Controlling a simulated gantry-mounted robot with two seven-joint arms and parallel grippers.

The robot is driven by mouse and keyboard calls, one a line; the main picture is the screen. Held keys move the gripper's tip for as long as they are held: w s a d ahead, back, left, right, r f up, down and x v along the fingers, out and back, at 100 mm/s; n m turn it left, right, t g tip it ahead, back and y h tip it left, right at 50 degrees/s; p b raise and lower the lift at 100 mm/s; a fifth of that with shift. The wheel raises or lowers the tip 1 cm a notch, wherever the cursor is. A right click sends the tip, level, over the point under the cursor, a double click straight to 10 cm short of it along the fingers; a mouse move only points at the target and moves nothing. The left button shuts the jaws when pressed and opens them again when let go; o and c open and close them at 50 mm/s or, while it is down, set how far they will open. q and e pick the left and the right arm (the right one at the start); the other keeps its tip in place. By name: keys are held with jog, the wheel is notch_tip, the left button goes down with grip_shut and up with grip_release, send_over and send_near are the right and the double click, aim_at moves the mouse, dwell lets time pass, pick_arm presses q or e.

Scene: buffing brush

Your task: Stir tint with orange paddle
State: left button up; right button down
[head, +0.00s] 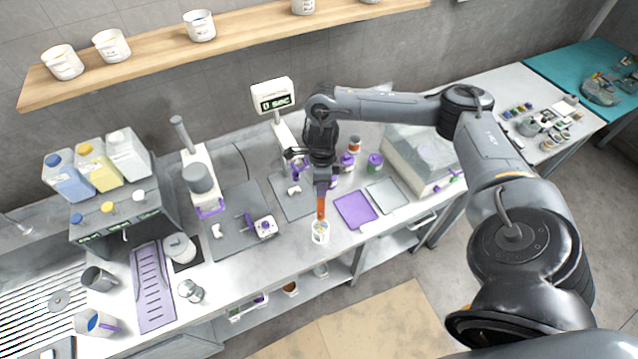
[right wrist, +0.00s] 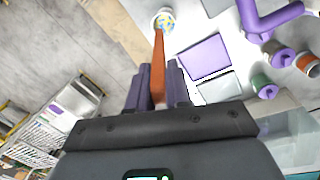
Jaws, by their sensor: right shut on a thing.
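My right gripper (head: 321,183) points down over the front of the bench and is shut on the orange paddle (head: 321,207). In the right wrist view, the paddle (right wrist: 158,62) stands out from between the purple fingers (right wrist: 158,85). A small white cup (head: 320,236) stands on the bench right below. In the right wrist view, the cup (right wrist: 163,17) shows yellow, blue and white contents. The paddle's far end meets the cup's mouth in both views; how deep it sits is hidden. My left gripper is not in view.
A purple mat (head: 355,210) and a grey tray (head: 387,195) lie right of the cup. Small jars (head: 375,162) stand behind. A display stand (head: 274,95) and a grey board with purple-trimmed tools (head: 240,235) are to the left. The bench's front edge is close to the cup.

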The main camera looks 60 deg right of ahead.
jog(key=shift+d+f+b, duration=0.1)
jog(key=shift+f+b, duration=0.65)
jog(key=shift+f, duration=0.1)
notch_tip(320, 180, down, 11)
jog(key=b, duration=0.8)
jog(key=shift+b, duration=0.35)
jog(key=shift+f, duration=0.1)
